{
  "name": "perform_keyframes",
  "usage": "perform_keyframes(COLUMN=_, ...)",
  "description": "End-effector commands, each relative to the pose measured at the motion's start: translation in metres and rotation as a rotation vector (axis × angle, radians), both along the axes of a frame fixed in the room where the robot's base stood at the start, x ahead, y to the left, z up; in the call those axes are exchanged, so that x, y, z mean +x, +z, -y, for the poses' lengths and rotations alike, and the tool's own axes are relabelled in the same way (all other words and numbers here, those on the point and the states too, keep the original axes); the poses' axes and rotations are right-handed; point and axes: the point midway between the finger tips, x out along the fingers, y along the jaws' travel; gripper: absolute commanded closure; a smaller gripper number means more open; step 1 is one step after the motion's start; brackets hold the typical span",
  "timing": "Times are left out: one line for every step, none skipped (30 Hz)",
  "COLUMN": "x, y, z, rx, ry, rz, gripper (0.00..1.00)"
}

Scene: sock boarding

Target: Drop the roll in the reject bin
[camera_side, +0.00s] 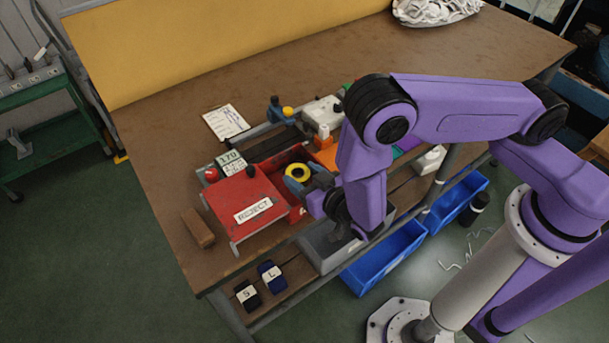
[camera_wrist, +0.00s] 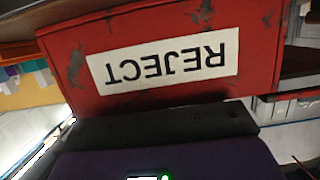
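A yellow ring-shaped roll (camera_side: 297,171) is over the open part of a red box in the side view, right at the blue-grey fingers of my gripper (camera_side: 300,184). The fingers overlap the roll's lower edge; whether they are closed on it is unclear. The red reject bin (camera_side: 240,194) has a white REJECT label on its sloping front. In the wrist view the bin's red wall (camera_wrist: 268,50) fills the upper middle, with the label upside down. Neither the fingertips nor the roll show in the wrist view.
A brown block (camera_side: 198,228) lies left of the bin. A counter display (camera_side: 230,163) and a white box (camera_side: 323,113) stand behind. Blue bins (camera_side: 385,258) sit below the bench's front edge. The bench top at the back is mostly clear.

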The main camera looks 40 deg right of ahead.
Motion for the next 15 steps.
perform_keyframes(x=-0.001, y=-0.007, z=0.001, rx=-0.008, ry=0.002, rz=-0.021, gripper=0.32)
perform_keyframes(x=-0.001, y=-0.007, z=0.001, rx=-0.008, ry=0.002, rz=-0.022, gripper=0.32)
perform_keyframes(x=-0.001, y=-0.007, z=0.001, rx=-0.008, ry=0.002, rz=-0.022, gripper=0.32)
perform_keyframes(x=-0.001, y=-0.007, z=0.001, rx=-0.009, ry=0.003, rz=-0.022, gripper=0.32)
perform_keyframes(x=-0.001, y=-0.007, z=0.001, rx=-0.009, ry=0.004, rz=-0.022, gripper=0.32)
perform_keyframes(x=-0.002, y=-0.007, z=0.001, rx=-0.009, ry=0.004, rz=-0.022, gripper=0.32)
perform_keyframes(x=-0.001, y=-0.006, z=0.001, rx=-0.009, ry=0.004, rz=-0.022, gripper=0.32)
perform_keyframes(x=-0.002, y=-0.005, z=0.001, rx=-0.009, ry=0.004, rz=-0.022, gripper=0.32)
perform_keyframes(x=-0.002, y=-0.003, z=0.001, rx=-0.008, ry=0.005, rz=-0.022, gripper=0.32)
perform_keyframes(x=-0.002, y=-0.001, z=0.001, rx=-0.007, ry=0.004, rz=-0.022, gripper=0.32)
perform_keyframes(x=-0.002, y=0.002, z=0.001, rx=-0.006, ry=0.005, rz=-0.022, gripper=0.32)
perform_keyframes(x=-0.002, y=0.006, z=0.000, rx=-0.005, ry=0.005, rz=-0.021, gripper=0.32)
perform_keyframes(x=-0.007, y=0.008, z=0.000, rx=-0.009, ry=0.009, rz=-0.022, gripper=0.32)
perform_keyframes(x=-0.013, y=0.009, z=-0.001, rx=-0.010, ry=0.011, rz=-0.022, gripper=0.32)
perform_keyframes(x=-0.021, y=0.012, z=-0.001, rx=-0.010, ry=0.012, rz=-0.021, gripper=0.32)
